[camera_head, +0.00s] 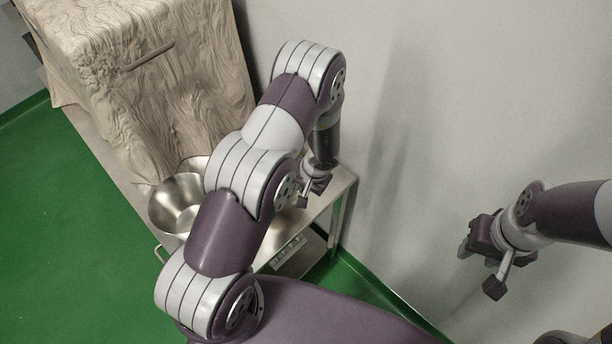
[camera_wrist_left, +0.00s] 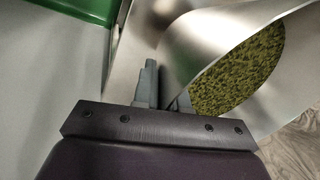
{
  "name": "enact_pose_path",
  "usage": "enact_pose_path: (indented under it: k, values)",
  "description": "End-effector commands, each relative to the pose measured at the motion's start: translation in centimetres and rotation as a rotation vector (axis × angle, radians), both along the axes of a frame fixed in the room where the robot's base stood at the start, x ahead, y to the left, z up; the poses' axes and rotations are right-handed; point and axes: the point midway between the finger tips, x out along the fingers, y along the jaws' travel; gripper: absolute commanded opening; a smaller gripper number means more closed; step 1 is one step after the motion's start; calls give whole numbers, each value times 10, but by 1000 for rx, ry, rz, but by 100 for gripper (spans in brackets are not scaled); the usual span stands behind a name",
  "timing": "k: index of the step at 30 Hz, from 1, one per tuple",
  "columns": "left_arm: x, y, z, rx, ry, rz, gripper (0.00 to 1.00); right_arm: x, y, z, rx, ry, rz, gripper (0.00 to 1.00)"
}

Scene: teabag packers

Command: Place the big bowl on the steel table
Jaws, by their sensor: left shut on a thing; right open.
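The big bowl (camera_wrist_left: 205,45) is shiny steel and holds green granules (camera_wrist_left: 240,72) in the left wrist view. My left gripper (camera_wrist_left: 163,92) is shut on its rim, and the bowl extends to the right of the fingers. In the head view my left gripper (camera_head: 310,194) is over the right part of the steel table (camera_head: 340,186). My left arm hides most of the bowl there. I cannot tell whether the bowl touches the table. My right gripper (camera_head: 480,268) is open and empty in front of the wall.
The wall (camera_head: 430,100) is close on the right. Green floor (camera_head: 60,240) is free at left.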

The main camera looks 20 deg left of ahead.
Motion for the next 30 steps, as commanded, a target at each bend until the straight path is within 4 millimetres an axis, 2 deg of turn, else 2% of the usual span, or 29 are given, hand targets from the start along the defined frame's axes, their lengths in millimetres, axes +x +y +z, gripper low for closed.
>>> enact_pose_path:
  k: [1,3,6,9,18,29,30]
  values:
    - [12,-1,-1,0,-1,2,0,0,0,12,0,0,0,43]
    - [28,-2,-12,1,-3,1,0,0,0,17,0,0,0,43]
    - [45,-3,-23,1,-4,2,0,0,0,20,0,0,0,43]
    - [54,-3,-30,0,-2,1,0,0,0,22,0,0,0,43]
    - [56,-4,-69,0,-1,0,0,0,0,35,0,0,0,43]
    - [56,-4,-76,0,-2,-1,0,0,0,29,0,0,0,43]
    - [55,-4,-76,-1,-1,0,18,0,0,30,0,0,0,43]
